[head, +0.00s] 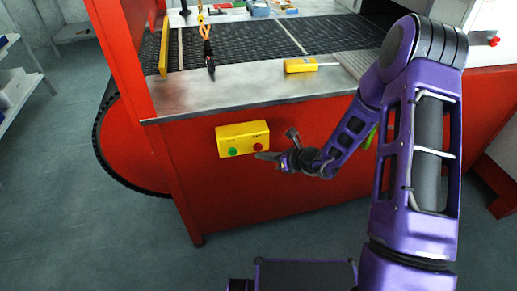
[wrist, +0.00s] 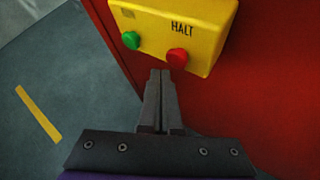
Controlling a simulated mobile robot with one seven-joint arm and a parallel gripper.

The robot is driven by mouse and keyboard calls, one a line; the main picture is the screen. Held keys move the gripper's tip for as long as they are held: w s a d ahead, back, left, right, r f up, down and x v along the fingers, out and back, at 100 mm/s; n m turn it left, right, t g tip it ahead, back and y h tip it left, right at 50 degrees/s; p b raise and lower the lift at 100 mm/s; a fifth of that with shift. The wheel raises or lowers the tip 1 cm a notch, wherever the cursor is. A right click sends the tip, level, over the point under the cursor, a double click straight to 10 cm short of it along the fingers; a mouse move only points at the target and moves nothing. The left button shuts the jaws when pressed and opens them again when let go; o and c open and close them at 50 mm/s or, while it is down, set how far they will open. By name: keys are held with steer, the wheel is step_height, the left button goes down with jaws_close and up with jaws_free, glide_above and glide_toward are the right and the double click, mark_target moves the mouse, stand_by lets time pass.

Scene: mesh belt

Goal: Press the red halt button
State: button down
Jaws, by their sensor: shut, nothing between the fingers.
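The red halt button (head: 256,148) is on the right of a yellow control box (head: 229,132) fixed to the red side panel of the belt machine. In the wrist view the red button (wrist: 177,58) sits under the printed word HALT, with a green button (wrist: 130,40) to its left. My gripper (head: 258,156) is shut and empty, its tips close to the red button. In the wrist view my gripper (wrist: 160,74) has its tips just below and left of the red button. I cannot tell whether they touch it.
The black mesh belt (head: 250,42) runs above behind a metal ledge (head: 240,94). A yellow device (head: 300,65) lies on the ledge, and a dark tool (head: 209,55) hangs on an orange cord. Shelves (head: 12,85) stand at the far left. The floor left of the machine is clear.

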steer(key=s, duration=0.2)
steer(key=s+d, duration=0.1)
steer(key=s, duration=0.1)
steer(key=shift+s+d+b, duration=0.2)
steer(key=shift+s+b, duration=0.15)
steer(key=shift+s, duration=0.05)
stand_by(0.6)
